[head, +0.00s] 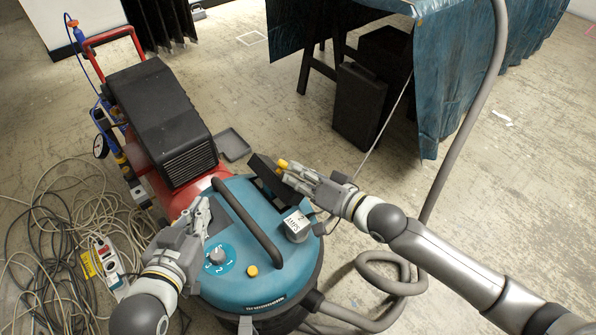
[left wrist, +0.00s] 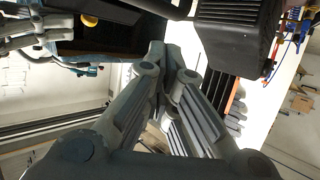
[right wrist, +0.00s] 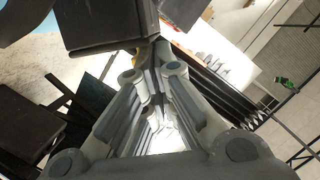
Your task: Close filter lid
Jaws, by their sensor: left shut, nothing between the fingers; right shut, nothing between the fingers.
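The filter lid (head: 266,180) is a black flap on the teal top of the vacuum (head: 235,280). It stands raised and tilted at the rear right of the top, with a yellow piece (head: 283,163) near its upper edge. My right gripper (head: 288,171) is shut and empty, close against the lid's right side; contact is unclear. In the right wrist view the dark lid (right wrist: 105,20) spans the top, just beyond the fingertips. My left gripper (head: 204,206) is shut and empty above the left of the vacuum top, left of the black handle (head: 250,220).
A red and black compressor (head: 165,120) stands behind my left gripper. Loose cables (head: 50,230) and a power strip (head: 107,262) lie at left. The vacuum hose (head: 465,120) curves at right. A table with a blue cover (head: 450,80) stands behind. The floor between is mostly clear.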

